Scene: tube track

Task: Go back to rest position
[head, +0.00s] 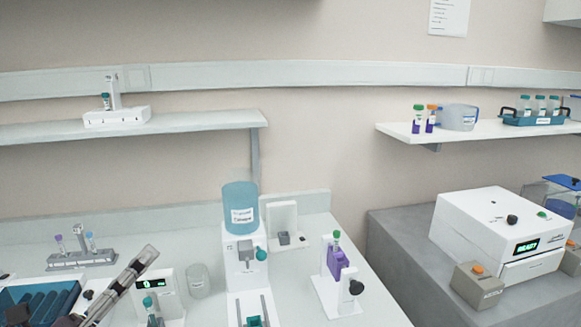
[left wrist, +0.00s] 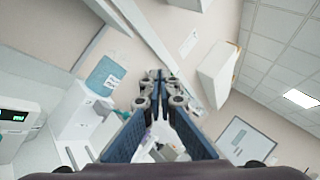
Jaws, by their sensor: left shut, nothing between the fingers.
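My left gripper (head: 148,254) reaches in from the lower left of the head view, raised above the bench and pointing up to the right. In the left wrist view its two blue-padded fingers (left wrist: 160,78) meet at the tips, shut with nothing between them. The wrist view is tilted and looks past the fingers to the wall and ceiling. My right gripper is in neither view.
A white device with a display (head: 157,296) and a clear beaker (head: 198,281) stand close by the left gripper. A blue-topped dispenser (head: 241,208) stands right of them. A tube rack (head: 82,259) and a blue tray (head: 45,300) are at the left.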

